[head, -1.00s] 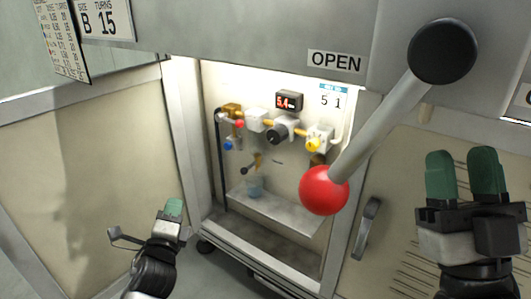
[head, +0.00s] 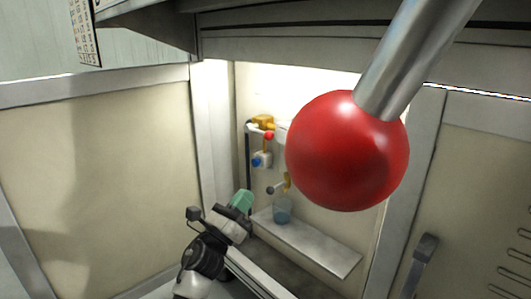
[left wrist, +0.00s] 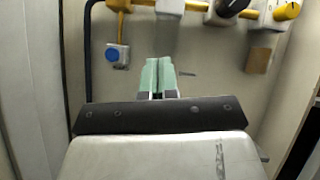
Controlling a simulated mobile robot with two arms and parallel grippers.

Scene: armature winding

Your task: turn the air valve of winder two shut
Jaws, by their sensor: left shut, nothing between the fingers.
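The pneumatic fittings sit on the back wall of the open cabinet bay. In the head view a brass fitting (head: 262,121) with a red knob (head: 269,135) is above a white block with a blue knob (head: 256,162). The blue knob also shows in the left wrist view (left wrist: 112,55), left of my fingers. That view also shows a black knob (left wrist: 230,8) and a yellow knob (left wrist: 288,11). My left gripper (head: 242,201) is shut and empty, in front of the bay below the fittings. I cannot tell which fitting is the air valve. My right gripper is out of view.
A large red ball (head: 347,150) on a grey lever hangs close to the camera and hides the bay's right part. A shelf (head: 325,250) with a bluish cup (head: 282,210) is below the fittings. Cabinet frame posts border the opening.

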